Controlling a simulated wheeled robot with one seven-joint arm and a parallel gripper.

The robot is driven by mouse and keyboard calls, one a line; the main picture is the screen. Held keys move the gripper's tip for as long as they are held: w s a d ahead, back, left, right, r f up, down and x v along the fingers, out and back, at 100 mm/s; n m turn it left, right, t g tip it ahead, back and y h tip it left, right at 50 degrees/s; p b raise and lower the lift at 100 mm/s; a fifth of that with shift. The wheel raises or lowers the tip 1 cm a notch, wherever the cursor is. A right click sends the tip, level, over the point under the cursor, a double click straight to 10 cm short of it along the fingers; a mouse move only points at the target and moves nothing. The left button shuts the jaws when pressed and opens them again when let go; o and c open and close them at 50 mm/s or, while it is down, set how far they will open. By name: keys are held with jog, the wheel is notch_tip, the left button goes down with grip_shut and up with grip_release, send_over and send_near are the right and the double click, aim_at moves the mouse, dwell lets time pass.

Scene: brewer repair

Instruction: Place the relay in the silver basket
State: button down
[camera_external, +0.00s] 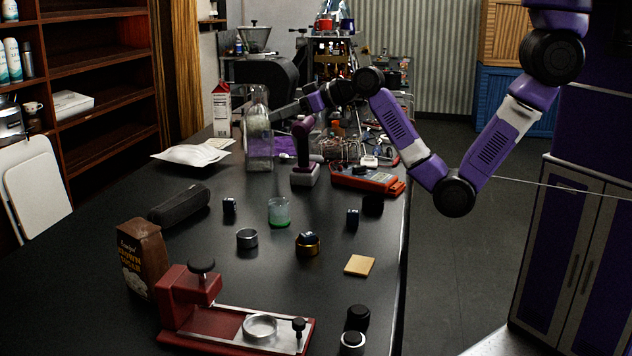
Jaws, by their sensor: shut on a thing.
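My gripper (284,112) is at the end of the arm, above the far part of the black table, near a clear bottle (259,140). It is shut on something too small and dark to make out. A small silver round cup (247,238), which looks like the silver basket, stands mid-table, well nearer the camera than my gripper. To its right is a gold-rimmed round cup (307,249) with a dark piece in it. Small dark blocks stand at the left (229,205) and right (352,218). I cannot tell which piece is the relay.
A purple drill (304,150) and an orange meter (367,179) stand below the arm. A green-based glass (279,211) is mid-table. A red brewer base (190,300), a brown bag (140,258) and a yellow square (359,265) are nearer the camera.

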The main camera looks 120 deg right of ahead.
jog(key=shift+r, duration=0.3)
jog(key=shift+w+a, duration=0.15)
jog(key=w+a+f+n+t+y, duration=0.2)
jog(key=w+a+f+n+y, duration=0.25)
jog(key=w+a, duration=0.45)
jog(key=w+a+f+n+t+y, duration=0.2)
jog(key=w+a+f+n+y, duration=0.3)
jog(key=w+a, duration=0.35)
jog(key=shift+y, duration=0.25)
jog(key=shift+w+d+f+b, duration=0.1)
jog(key=shift+f+b, duration=2.5)
jog(key=shift+f, duration=1.05)
jog(key=c, duration=1.2)
grip_release()
jog(key=shift+c, duration=0.2)
